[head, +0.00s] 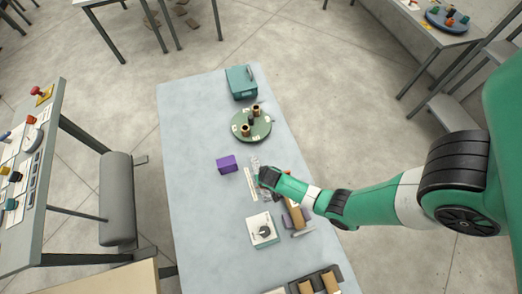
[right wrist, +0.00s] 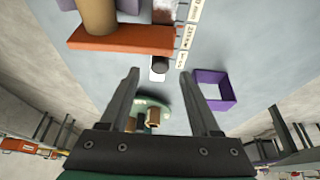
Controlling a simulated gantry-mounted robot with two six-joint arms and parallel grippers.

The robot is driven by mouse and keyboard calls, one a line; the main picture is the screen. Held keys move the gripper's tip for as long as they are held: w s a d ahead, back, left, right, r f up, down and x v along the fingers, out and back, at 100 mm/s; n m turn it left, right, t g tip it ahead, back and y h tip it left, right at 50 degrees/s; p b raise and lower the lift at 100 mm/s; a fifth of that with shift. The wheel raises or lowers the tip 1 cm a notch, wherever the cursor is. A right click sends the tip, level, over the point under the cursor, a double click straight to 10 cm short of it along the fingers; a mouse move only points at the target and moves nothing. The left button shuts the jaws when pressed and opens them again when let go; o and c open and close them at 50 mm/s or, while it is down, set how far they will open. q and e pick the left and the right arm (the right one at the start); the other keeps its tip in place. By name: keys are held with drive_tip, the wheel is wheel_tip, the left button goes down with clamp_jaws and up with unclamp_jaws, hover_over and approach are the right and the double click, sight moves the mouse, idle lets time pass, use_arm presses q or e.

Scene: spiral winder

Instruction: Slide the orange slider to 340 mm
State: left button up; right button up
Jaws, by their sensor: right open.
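In the right wrist view an orange block (right wrist: 125,40) lies beyond my left-hand fingertip, beside a pale scale strip (right wrist: 184,45) whose figures I cannot read surely. I cannot tell for certain that this block is the slider. A tan cylinder (right wrist: 98,14) stands at it. My right gripper (right wrist: 160,72) is open with nothing visible held. In the head view my right gripper (head: 264,178) is over the strip (head: 249,181) and hides part of the mechanism. My left gripper is not in view.
A purple box (head: 227,163) stands left of the strip. A green round stand (head: 268,127) and a teal box (head: 241,84) are farther back. A white dial box (head: 262,230) is nearer. The left side of the table (head: 200,210) is clear.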

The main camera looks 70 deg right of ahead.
drive_tip(key=b+x, duration=0.3)
drive_tip(key=x, duration=0.2)
drive_tip(key=shift+f, duration=0.15)
drive_tip(key=shift+w+d+f, duration=0.15)
drive_tip(key=shift+d+f, duration=0.05)
drive_tip(key=shift+f, duration=0.25)
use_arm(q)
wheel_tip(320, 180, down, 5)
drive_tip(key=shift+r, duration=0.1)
use_arm(e)
clamp_jaws()
idle(0.5)
